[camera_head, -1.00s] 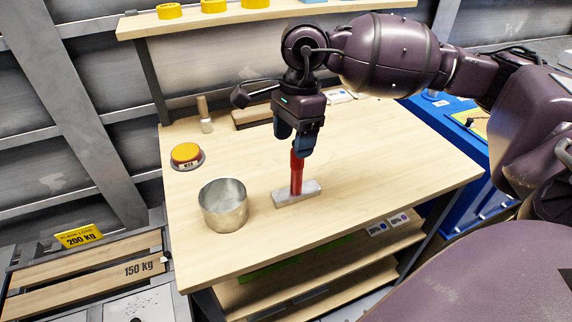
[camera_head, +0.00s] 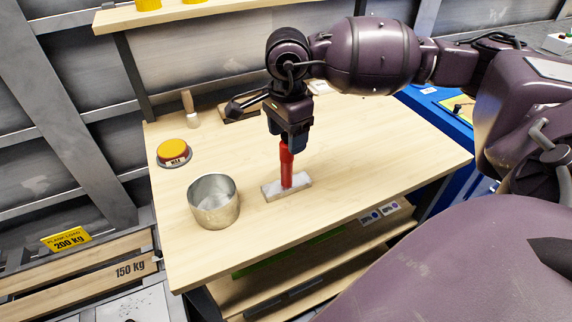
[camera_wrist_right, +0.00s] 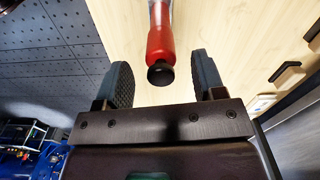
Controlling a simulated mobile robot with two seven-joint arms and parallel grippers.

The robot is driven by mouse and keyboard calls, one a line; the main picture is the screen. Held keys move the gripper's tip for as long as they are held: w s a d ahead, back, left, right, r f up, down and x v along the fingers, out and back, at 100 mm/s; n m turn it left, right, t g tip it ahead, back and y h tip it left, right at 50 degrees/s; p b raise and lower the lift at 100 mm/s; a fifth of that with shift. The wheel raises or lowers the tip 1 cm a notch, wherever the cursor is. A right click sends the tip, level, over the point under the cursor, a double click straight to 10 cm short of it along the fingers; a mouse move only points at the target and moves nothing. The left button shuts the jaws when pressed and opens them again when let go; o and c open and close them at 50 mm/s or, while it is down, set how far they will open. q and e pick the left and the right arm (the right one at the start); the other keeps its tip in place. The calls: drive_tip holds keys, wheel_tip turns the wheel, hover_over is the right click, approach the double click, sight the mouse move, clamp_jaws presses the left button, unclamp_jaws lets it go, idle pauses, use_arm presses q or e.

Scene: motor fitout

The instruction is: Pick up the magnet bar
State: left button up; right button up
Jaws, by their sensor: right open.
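The magnet bar stands upright on the workbench, with a red handle (camera_head: 286,170) on a flat grey metal base (camera_head: 301,187). My right gripper (camera_head: 288,148) points down at the handle's top. In the right wrist view, the open jaws (camera_wrist_right: 160,70) show one finger on each side of the handle's black end cap (camera_wrist_right: 161,74), with a gap on both sides. The red handle (camera_wrist_right: 160,42) runs away from the wrist camera there, and its base is cut off. My left gripper is not in view.
A metal pot (camera_head: 214,203) stands left of the magnet bar. A yellow-topped button (camera_head: 173,150) and a small wooden-handled tool (camera_head: 189,108) are farther back. The workbench (camera_head: 375,150) is clear to the right. A shelf (camera_head: 200,15) runs along the back.

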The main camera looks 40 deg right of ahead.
sight(286, 147)
wheel_tip(286, 147, down, 4)
drive_tip(key=shift+w+r, duration=0.1)
drive_tip(key=shift+r, duration=0.15)
clamp_jaws()
idle(0.4)
